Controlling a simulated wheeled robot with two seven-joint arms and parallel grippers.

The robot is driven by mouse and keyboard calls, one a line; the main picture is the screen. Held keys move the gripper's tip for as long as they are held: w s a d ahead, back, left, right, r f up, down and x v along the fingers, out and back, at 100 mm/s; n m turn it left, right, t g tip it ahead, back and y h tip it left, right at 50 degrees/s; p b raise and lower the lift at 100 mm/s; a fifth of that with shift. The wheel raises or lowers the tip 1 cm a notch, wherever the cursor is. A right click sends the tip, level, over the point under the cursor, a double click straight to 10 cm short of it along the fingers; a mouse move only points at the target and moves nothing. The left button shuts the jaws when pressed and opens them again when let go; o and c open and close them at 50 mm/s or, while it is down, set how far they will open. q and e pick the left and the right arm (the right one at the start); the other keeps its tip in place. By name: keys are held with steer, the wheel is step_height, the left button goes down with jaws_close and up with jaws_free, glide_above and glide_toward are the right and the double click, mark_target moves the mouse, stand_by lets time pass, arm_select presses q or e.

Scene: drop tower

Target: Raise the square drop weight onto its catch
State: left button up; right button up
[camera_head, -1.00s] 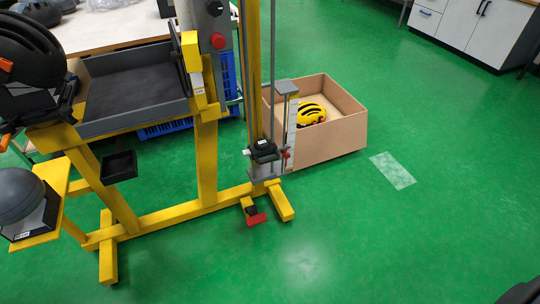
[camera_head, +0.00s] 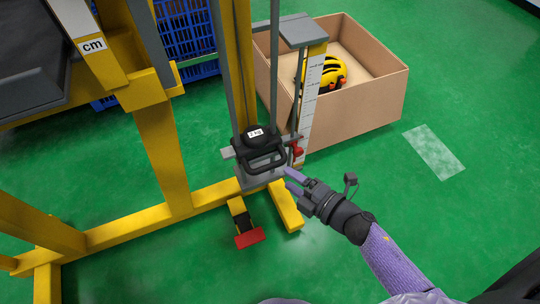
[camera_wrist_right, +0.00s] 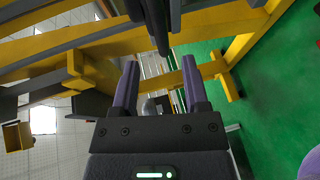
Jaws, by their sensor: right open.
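The drop weight (camera_head: 259,139) is a black block with a front handle and a "2 kg" label. It sits low on the yellow drop tower (camera_head: 240,75), between the upright grey rods, just above the grey base plate (camera_head: 262,174). Whether its body is square is hard to tell from here. My right gripper (camera_head: 291,182) is just to the right of and below the weight's handle, apart from it, with its purple fingers parted. In the right wrist view, the open fingers (camera_wrist_right: 160,85) point towards yellow beams and dark rods. No catch can be made out. My left gripper is not in view.
A red pedal (camera_head: 250,238) sits at the tower's foot, and a red knob (camera_head: 296,149) is beside the weight. A white ruler (camera_head: 311,100) stands right of the rods. Green floor (camera_head: 460,220) is clear at right.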

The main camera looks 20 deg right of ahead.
mark_target(273, 168)
steer(key=b+x, duration=0.1)
steer(key=x, duration=0.2)
steer(key=b+x, duration=0.1)
steer(key=x, duration=0.2)
steer(key=shift+w+a+f, duration=0.1)
steer(key=shift+w+f, duration=0.05)
steer(key=shift+f, duration=0.15)
steer(key=shift+w+a, duration=0.15)
steer(key=shift+w, duration=0.1)
steer(key=shift+r, duration=0.1)
jaws_close()
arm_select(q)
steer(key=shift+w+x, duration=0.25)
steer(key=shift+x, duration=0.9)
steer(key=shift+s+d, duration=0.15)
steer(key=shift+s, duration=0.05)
